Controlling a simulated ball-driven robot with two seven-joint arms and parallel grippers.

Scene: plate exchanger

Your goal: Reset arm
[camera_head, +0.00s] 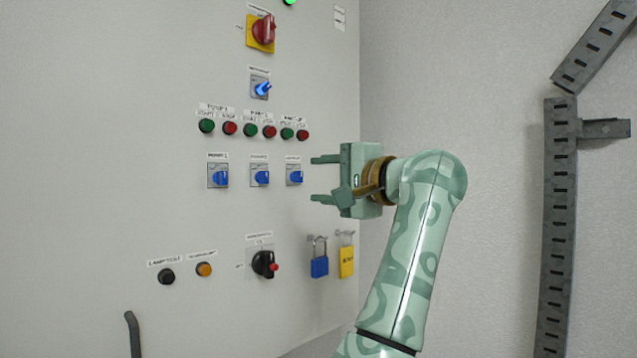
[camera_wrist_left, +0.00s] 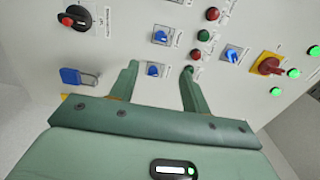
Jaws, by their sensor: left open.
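My left gripper (camera_head: 315,179) is open and empty in the head view, its two fingers pointing left toward the panel. It is just right of the rightmost blue rotary switch (camera_head: 295,176) in a row of three. In the left wrist view, my left gripper (camera_wrist_left: 161,68) shows both fingers spread, with a blue switch (camera_wrist_left: 153,70) appearing between the tips. I cannot tell the exact gap to the panel, but no contact shows. My right gripper is not in view.
The light panel (camera_head: 120,100) carries green and red buttons, a red rotary switch (camera_head: 264,30) on yellow, and a black rotary knob (camera_head: 264,263). A blue padlock (camera_head: 319,266) and a yellow padlock (camera_head: 346,262) hang below the gripper. A metal rail (camera_head: 558,220) stands at right.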

